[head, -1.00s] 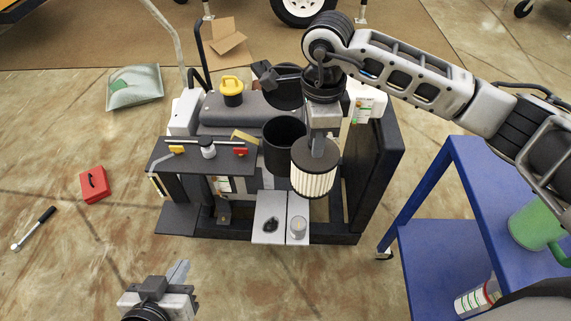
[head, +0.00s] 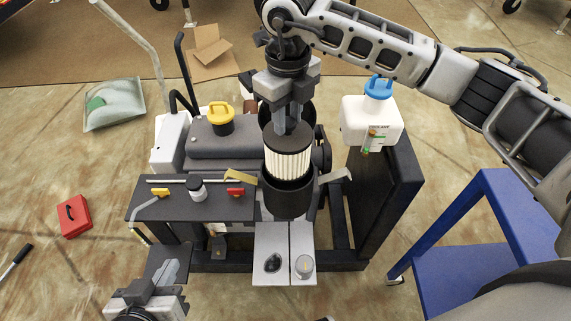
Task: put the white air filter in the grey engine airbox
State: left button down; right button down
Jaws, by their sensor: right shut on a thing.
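The white air filter (head: 290,163) has cream pleats and a dark top cap, and stands upright. My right gripper (head: 286,130) comes down from above and is shut on the cap. The filter is at the mouth of a dark grey open cylinder (head: 288,200), which looks like the airbox. The filter's lower end seems to sit inside the near rim; how deep is hidden. My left gripper (head: 168,272) is low at the left, in front of the engine stand, away from the filter. Its fingers overlap in view, so its opening is unclear.
A black shelf (head: 170,208) with small parts is left of the cylinder. A white coolant tank (head: 372,125) with a blue cap stands at the right. A yellow cap (head: 221,115) is behind left. A blue cart (head: 450,265) is at the lower right.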

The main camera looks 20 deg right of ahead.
aim_at(287, 162)
notch_tip(287, 162, down, 13)
jog(key=shift+f, duration=0.1)
dwell(0.3)
jog(key=shift+f+b, duration=0.2)
jog(key=shift+b, duration=0.1)
jog(key=c, duration=1.1)
grip_release()
jog(key=shift+r, duration=0.1)
